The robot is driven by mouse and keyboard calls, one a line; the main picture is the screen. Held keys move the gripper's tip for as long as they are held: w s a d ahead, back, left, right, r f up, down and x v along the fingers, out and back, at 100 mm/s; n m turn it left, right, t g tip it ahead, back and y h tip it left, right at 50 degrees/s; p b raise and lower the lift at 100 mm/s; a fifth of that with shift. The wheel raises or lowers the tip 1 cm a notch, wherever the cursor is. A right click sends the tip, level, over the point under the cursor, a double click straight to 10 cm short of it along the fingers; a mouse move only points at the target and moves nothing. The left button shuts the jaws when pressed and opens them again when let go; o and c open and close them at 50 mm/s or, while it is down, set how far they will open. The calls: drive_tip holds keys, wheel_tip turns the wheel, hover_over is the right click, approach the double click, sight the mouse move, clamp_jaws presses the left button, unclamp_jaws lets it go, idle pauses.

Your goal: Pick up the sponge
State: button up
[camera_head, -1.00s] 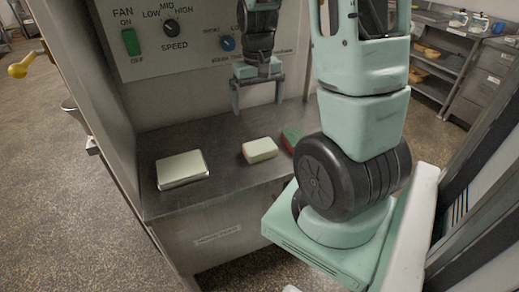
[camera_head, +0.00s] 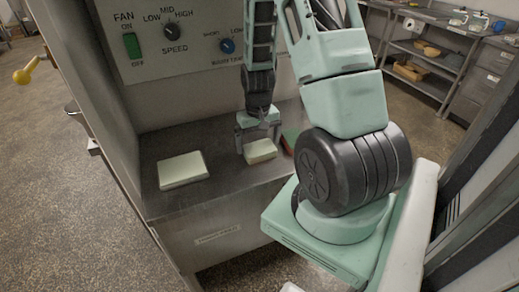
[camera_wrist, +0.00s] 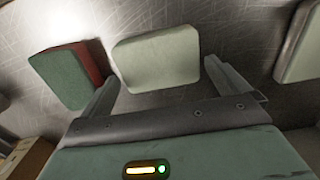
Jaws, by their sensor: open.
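A small pale cream block, which looks like the sponge (camera_head: 261,152), lies flat on the metal counter (camera_head: 225,185). My gripper (camera_head: 258,142) is open, pointing down over it, with a finger at each side. In the wrist view the sponge (camera_wrist: 157,58) sits between the two fingertips (camera_wrist: 162,72), with a small gap at each side. The fingers do not grip it. Whether they touch the counter cannot be told.
A green block with a red side (camera_head: 291,138) lies close to the right, near one finger; it also shows in the wrist view (camera_wrist: 62,78). A flat pale box (camera_head: 182,169) lies to the left. A control panel wall (camera_head: 185,60) rises behind the counter.

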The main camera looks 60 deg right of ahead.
sight(258, 145)
drive_tip(key=shift+f, duration=0.85)
drive_tip(key=c, duration=0.9)
drive_tip(key=shift+o, duration=0.2)
drive_tip(key=shift+r, duration=0.15)
wheel_tip(258, 145, up, 10)
drive_tip(key=shift+b, duration=0.45)
drive_tip(key=shift+o, duration=0.7)
